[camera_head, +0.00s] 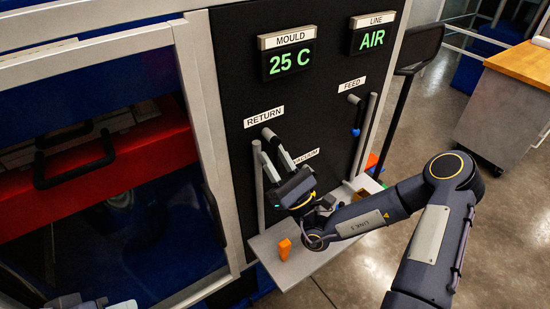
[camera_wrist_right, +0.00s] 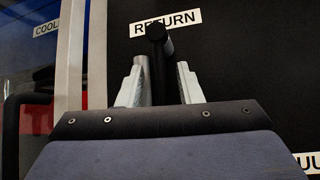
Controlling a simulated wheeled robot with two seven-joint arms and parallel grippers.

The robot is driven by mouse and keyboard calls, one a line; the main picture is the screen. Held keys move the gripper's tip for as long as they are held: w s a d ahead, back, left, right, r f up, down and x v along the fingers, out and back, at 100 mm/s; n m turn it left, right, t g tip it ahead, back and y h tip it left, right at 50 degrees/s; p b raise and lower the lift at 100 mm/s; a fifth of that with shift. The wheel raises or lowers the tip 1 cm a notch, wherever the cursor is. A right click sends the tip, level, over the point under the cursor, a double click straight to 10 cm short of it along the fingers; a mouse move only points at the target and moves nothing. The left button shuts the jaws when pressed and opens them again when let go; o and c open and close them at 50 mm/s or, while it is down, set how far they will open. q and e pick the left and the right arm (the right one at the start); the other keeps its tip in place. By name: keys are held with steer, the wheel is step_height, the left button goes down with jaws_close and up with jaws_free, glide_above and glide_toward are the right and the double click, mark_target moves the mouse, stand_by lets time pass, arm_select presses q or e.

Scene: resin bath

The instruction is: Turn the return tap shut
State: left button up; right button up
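The return tap's handle (camera_head: 268,133) shows as a short grey bar below the RETURN label (camera_head: 264,116), beside a vertical grey pipe (camera_head: 258,185). In the right wrist view the dark tap handle (camera_wrist_right: 158,60) stands just ahead, between the two finger lines. My right gripper (camera_head: 274,160) is open, its pale fingers pointing up at the handle. In the wrist view my right gripper (camera_wrist_right: 160,80) shows a gap on both sides of the handle; contact cannot be told.
The feed tap (camera_head: 355,100) and its pipe are to the right. A grey shelf (camera_head: 268,244) below carries an orange block (camera_head: 284,250) and other small items. The displays read 25 C (camera_head: 289,60) and AIR (camera_head: 372,39). A glazed cabinet with a black handle (camera_head: 75,158) is left.

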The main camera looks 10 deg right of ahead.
steer(key=b+v, duration=0.2)
steer(key=v, duration=0.6)
steer(key=s+a+r+n+g+y, duration=0.2)
steer(key=s+a+n+g+y, duration=0.25)
steer(key=n+g, duration=0.5)
steer(key=s+a+r+n+g+y, duration=0.35)
steer(key=s+n+g+y, duration=0.2)
steer(key=n+g, duration=0.45)
steer(key=s+a+f+n+g+h, duration=0.1)
steer(key=s+f+n+g+h, duration=0.3)
steer(key=s+n+g+h, duration=0.35)
steer(key=s+d+f+n+t+h, duration=0.1)
steer(key=s+d+f+t+h, duration=0.1)
steer(key=d+t+h, duration=0.7)
steer(key=s+d+h, duration=0.1)
steer(key=d+h, duration=0.2)
steer(key=d, duration=0.1)
steer(key=shift+d, duration=0.4)
